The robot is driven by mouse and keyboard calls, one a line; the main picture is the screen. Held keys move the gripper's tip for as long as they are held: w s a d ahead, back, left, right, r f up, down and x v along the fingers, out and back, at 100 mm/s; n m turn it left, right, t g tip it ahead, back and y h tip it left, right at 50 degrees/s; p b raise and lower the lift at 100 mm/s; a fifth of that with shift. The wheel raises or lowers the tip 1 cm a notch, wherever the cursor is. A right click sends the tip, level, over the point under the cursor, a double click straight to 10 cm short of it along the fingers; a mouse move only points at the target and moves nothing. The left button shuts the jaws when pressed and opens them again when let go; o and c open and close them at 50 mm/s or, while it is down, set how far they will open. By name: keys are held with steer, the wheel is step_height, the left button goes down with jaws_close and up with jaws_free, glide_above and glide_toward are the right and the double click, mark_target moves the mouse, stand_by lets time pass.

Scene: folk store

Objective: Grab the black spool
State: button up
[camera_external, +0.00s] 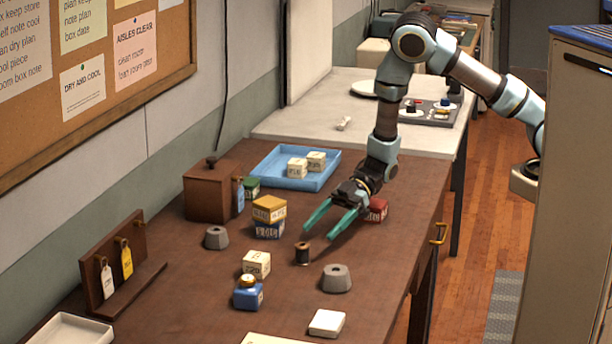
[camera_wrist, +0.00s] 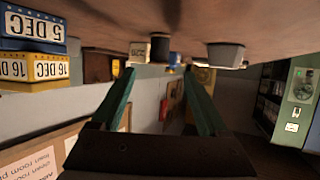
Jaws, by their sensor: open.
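The black spool (camera_external: 302,254) stands upright on the brown table, with a paler brown rim at its top. My gripper (camera_external: 318,233) is open and empty, with its teal fingers pointing toward the lower left of the external view. The fingertips are just behind and above the spool, apart from it. The wrist view is upside down. There the dark spool (camera_wrist: 160,48) appears on the tabletop between the lines of the two fingers (camera_wrist: 159,72).
A cream cube (camera_external: 256,264) and a blue bottle (camera_external: 247,296) stand left of the spool. A grey weight (camera_external: 337,279) is at its right. Stacked date blocks (camera_external: 269,209) stand behind-left, and a red block (camera_external: 376,210) sits beside my wrist. A blue tray (camera_external: 268,173) lies farther back.

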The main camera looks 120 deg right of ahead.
mark_target(300, 248)
steer(key=x, duration=0.2)
steer(key=shift+w+a+f+p, duration=0.1)
steer(key=shift+w+p, duration=0.25)
steer(key=shift+w, duration=0.05)
steer(key=p+x, duration=0.1)
steer(key=x, duration=0.1)
steer(key=p+x, duration=0.2)
steer(key=shift+w+a, duration=0.1)
steer(key=shift+w, duration=0.3)
steer(key=shift+w+f, duration=0.1)
steer(key=shift+w, duration=0.15)
steer(key=shift+c, duration=0.3)
jaws_close()
